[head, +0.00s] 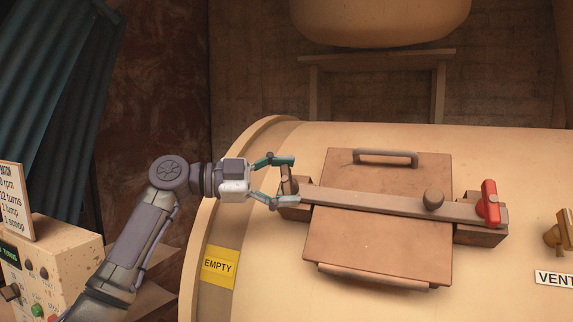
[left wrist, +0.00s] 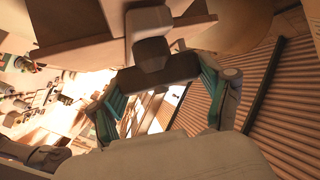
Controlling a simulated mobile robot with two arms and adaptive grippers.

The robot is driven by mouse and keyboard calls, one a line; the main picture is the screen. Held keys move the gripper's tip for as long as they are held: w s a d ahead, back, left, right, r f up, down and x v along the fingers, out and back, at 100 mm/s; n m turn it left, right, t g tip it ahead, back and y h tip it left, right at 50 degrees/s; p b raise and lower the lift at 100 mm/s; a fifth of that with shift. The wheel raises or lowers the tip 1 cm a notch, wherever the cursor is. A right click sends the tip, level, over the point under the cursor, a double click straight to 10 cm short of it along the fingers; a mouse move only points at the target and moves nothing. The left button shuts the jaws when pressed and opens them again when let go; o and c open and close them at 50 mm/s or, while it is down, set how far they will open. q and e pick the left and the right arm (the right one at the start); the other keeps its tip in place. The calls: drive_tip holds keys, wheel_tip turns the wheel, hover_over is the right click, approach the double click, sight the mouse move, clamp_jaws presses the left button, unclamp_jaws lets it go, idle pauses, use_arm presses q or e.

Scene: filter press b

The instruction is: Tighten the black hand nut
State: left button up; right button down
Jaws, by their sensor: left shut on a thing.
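The black hand nut (head: 288,181) is a dark, upright wing-shaped piece at the left end of the long bar (head: 375,203) across the brown hatch cover. My left gripper (head: 293,182) reaches in from the left, with its two teal fingers on either side of the nut, shut on it. In the left wrist view, the dark nut (left wrist: 155,65) stands between the fingers of my left gripper (left wrist: 165,95). How far the nut is screwed down cannot be told. My right gripper is not in view.
The hatch cover (head: 378,240) has a handle at its far edge. A round knob (head: 433,199) and a red handle (head: 490,203) sit toward the bar's right end. A yellow EMPTY sign (head: 220,267) is on the drum. A control box (head: 50,265) stands at the lower left.

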use_arm(q)
drive_tip(key=m+g+y+p, duration=0.1)
drive_tip(key=m+g+p, duration=0.1)
drive_tip(key=p, duration=0.1)
drive_tip(key=shift+r+m+y, duration=0.15)
drive_tip(key=shift+m+y, duration=0.15)
drive_tip(key=shift+f+m+g+y+p, duration=0.25)
drive_tip(key=shift+m+g+y+p, duration=0.15)
drive_tip(key=shift+m+g, duration=0.15)
drive_tip(key=shift+f, duration=0.1)
drive_tip(key=o, duration=1.1)
drive_tip(key=shift+w, duration=0.1)
drive_tip(key=shift+a+r, duration=0.2)
drive_tip(key=shift+a, duration=0.05)
drive_tip(key=v, duration=1.1)
drive_tip(key=shift+a, duration=0.2)
